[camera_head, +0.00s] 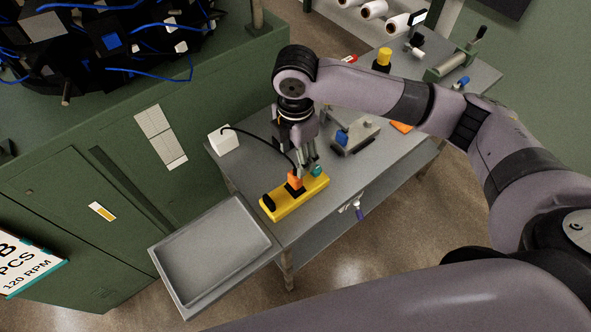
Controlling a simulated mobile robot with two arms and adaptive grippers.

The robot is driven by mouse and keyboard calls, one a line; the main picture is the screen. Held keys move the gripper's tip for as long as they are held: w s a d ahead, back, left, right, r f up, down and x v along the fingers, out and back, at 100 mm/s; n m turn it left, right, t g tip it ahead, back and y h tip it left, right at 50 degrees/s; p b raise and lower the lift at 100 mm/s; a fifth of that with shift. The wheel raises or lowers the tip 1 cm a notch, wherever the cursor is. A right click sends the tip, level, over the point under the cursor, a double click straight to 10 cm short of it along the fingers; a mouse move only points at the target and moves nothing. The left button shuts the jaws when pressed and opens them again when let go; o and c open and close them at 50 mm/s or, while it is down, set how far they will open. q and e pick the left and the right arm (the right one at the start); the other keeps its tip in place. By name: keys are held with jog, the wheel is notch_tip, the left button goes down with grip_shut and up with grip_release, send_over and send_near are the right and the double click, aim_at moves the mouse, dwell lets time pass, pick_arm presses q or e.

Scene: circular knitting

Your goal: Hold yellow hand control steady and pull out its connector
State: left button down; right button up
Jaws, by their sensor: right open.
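The yellow hand control (284,203) lies on the grey table near its front left corner. It has a black end at the left and a teal knob (317,171) near its right end. The orange connector (294,180) stands upright on the control, with a black cable (262,138) running to a white box (224,140). My right gripper (307,163) points down, open, just above and beside the connector and the control's right part. Whether a finger touches either cannot be told. My left gripper is not in view.
A grey tray (181,299) juts out at the table's front left. A green machine cabinet (60,200) stands at the left. A metal fixture with a blue part (343,138) sits behind the gripper. A yellow-capped container (383,58) and a vise-like tool stand farther back.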

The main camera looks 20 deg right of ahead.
aim_at(295, 180)
notch_tip(295, 180, down, 9)
jog(key=shift+f+p, duration=0.15)
jog(key=shift+p, duration=0.55)
